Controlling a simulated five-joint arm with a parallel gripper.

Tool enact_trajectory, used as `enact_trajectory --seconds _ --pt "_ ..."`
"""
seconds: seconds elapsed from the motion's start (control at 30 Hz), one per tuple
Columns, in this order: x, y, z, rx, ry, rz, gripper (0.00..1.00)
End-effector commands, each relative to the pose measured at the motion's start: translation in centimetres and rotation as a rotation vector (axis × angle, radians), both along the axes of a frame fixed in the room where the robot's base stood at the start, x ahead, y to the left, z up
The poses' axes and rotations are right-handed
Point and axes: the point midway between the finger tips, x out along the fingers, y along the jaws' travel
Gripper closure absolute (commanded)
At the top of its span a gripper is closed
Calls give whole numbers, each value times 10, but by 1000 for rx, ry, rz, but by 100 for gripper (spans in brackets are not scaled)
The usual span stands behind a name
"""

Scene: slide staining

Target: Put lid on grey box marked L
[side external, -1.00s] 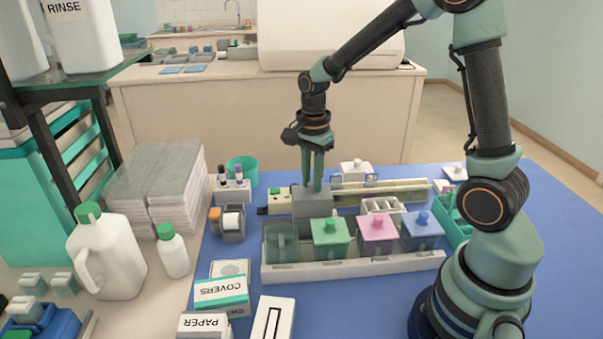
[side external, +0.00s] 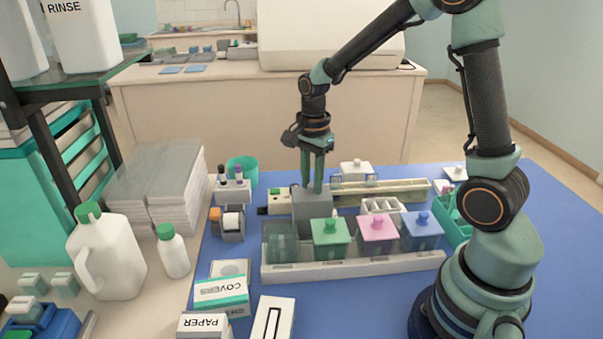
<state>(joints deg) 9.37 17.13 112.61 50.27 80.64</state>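A grey box (side external: 313,205) stands in the middle of the blue mat, behind the jar rack. My gripper (side external: 313,190) points straight down over it, with its fingertips at the box's top. The two fingers are a small gap apart. Whether they hold a lid or knob there is too small to tell. No letter L is readable on the box. A separate grey lid is not clearly visible. A white lid with a knob (side external: 355,167) shows behind, and another pale knobbed lid (side external: 455,173) lies at the back right.
A white rack (side external: 355,265) in front holds an uncovered dark glass jar (side external: 281,243) and green, pink and blue lidded jars. A long pale tray (side external: 385,190) lies behind. A tape dispenser (side external: 230,223) stands left.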

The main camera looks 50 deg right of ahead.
Motion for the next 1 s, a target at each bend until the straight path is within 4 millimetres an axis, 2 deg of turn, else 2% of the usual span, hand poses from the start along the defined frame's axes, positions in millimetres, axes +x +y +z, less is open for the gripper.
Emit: enact_trajectory --seconds 0.03,0.07,0.47,0.57,1.0 --pt "0 0 0 0 0 0 49" --pt "0 0 0 0 0 0 41" --pt "0 0 5 0 0 0 41" --pt "1 0 18 -1 -4 0 41" --pt "1 0 101 -1 -4 0 41"
